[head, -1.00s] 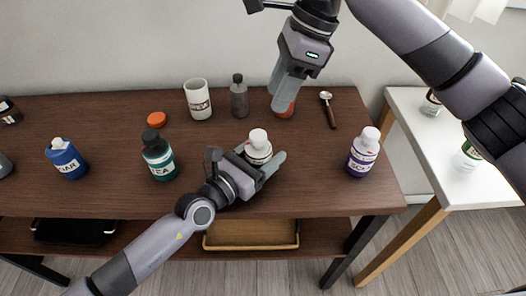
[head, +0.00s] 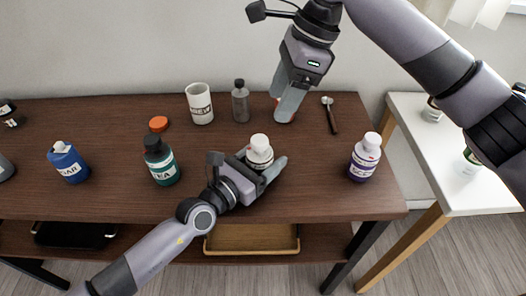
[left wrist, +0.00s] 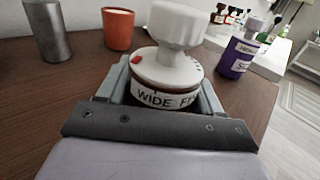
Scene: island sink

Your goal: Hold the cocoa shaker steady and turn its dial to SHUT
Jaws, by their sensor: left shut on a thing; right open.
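The shaker (head: 260,152) stands upright on the wooden table, with a white knob-like top. Its main label cannot be read. In the left wrist view the white dial (left wrist: 168,70) has a red mark at its left, above a band (left wrist: 165,99) reading "WIDE FI…", the rest cut off by the curve. I see no SHUT word. My left gripper (head: 262,165) is shut around the shaker's body, below the dial. My right gripper (head: 283,106) is open and empty, above the back of the table, apart from the shaker and partly covering an orange-red cup (left wrist: 118,29).
A teal TEA bottle (head: 161,166) and a blue bottle (head: 68,164) stand to the left, a purple bottle (head: 364,160) to the right. Behind are a white mug (head: 200,104), a grey bottle (head: 240,103), an orange lid (head: 158,124) and a spoon (head: 331,117).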

